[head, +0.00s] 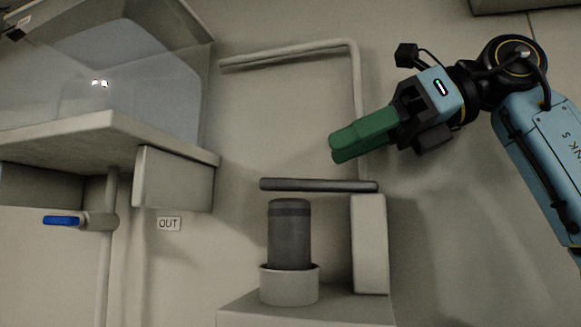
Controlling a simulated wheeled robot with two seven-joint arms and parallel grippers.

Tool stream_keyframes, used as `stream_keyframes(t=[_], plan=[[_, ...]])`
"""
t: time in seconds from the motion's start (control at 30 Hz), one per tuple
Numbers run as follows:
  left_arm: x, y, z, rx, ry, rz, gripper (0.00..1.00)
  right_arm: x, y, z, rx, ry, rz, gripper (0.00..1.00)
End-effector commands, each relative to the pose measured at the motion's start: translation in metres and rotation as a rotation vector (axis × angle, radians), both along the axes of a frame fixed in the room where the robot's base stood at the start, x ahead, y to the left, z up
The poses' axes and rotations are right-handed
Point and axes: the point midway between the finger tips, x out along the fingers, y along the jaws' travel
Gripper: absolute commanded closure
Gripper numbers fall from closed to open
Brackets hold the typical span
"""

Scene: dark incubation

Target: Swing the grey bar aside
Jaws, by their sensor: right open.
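The grey bar (318,185) is a dark, rounded rod lying level above a dark grey cylinder (289,236). Its right end is over the top of a pale upright block (370,243). The cylinder stands upright in a pale round cup (288,285). My right gripper (345,142), with green fingers, is open and comes in from the upper right. It is above the bar's right half and appears apart from it. The gap between its fingers is hard to see from this side. My left gripper is not in view.
A pale bent pipe (290,56) runs along the wall behind my right gripper. At left, a clear-fronted box (100,75) rests on a shelf (110,140), above a blue valve handle (62,220) and an "OUT" label (169,224). The pedestal (300,311) carries the cup and block.

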Motion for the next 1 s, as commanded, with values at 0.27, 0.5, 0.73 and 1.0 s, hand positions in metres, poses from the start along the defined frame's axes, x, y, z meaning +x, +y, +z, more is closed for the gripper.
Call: stream_keyframes(t=[0.27,0.5,0.73,1.0], plan=[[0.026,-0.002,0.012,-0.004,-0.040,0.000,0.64,0.011,0.051,-0.021,0.000,0.003,0.003,0.53],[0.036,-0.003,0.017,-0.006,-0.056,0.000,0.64,0.016,0.071,-0.029,0.003,0.002,0.001,0.53],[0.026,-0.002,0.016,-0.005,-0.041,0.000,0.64,0.016,0.074,-0.031,0.002,0.000,0.000,0.53],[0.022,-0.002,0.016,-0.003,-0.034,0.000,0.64,0.017,0.073,-0.031,0.001,0.002,0.000,0.77]])
